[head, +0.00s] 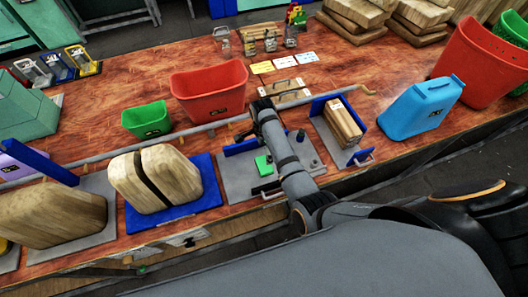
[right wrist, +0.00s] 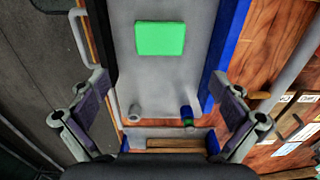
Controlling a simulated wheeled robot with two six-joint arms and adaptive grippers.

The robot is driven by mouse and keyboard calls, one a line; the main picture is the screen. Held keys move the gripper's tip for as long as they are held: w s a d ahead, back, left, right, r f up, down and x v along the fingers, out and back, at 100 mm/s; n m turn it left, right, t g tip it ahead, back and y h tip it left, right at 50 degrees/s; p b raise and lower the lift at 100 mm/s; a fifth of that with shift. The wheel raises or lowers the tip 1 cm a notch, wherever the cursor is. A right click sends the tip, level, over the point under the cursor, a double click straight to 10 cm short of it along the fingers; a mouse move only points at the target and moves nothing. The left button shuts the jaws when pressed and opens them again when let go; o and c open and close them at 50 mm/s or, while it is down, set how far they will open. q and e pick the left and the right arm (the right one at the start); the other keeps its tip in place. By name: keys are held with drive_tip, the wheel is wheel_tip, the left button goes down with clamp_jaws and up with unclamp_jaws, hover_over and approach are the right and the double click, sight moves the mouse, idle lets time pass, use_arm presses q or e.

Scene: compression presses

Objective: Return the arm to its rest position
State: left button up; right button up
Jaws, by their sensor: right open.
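My right arm reaches in from the lower right over the bench, with its gripper end (head: 266,112) above the middle press. In the right wrist view the right gripper (right wrist: 158,95) has its two fingers wide apart, with nothing between them. The grey press plate (head: 235,177) lies beneath, with a green block (head: 263,164) on it. The block also shows in the right wrist view (right wrist: 160,39), beyond the fingers. A blue wall (right wrist: 231,40) runs along the plate's side. My left gripper is not in view.
A press with a wooden block (head: 343,122) stands right of the arm. A strapped wooden block (head: 160,178) sits on a blue base to the left. A red bin (head: 209,90), green bin (head: 146,120) and blue container (head: 421,106) stand nearby. A long grey bar (head: 100,158) crosses the bench.

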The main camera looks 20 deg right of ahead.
drive_tip(key=shift+r, duration=0.25)
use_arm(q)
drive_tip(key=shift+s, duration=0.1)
use_arm(e)
drive_tip(key=s+d+r+n+t, duration=0.2)
drive_tip(key=s+d+r+n, duration=0.3)
drive_tip(key=s+n, duration=0.45)
drive_tip(key=s+d+r+n+t, duration=0.2)
drive_tip(key=s+d+r+n, duration=0.25)
drive_tip(key=s+n, duration=0.5)
drive_tip(key=s+d+f+g+b, duration=0.15)
drive_tip(key=f+b, duration=0.25)
drive_tip(key=f, duration=1.4)
drive_tip(key=s+d+f+b, duration=0.2)
drive_tip(key=s+f+b, duration=0.15)
drive_tip(key=f, duration=1.45)
use_arm(q)
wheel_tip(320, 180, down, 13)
drive_tip(key=b, duration=0.5)
drive_tip(key=shift+b, duration=0.3)
use_arm(e)
drive_tip(key=s+f+m+g, duration=0.1)
drive_tip(key=s+f, duration=1.5)
drive_tip(key=f, duration=0.3)
drive_tip(key=shift+s+d+f+h, duration=0.2)
drive_tip(key=shift+d+h, duration=0.05)
drive_tip(key=shift+h, duration=0.05)
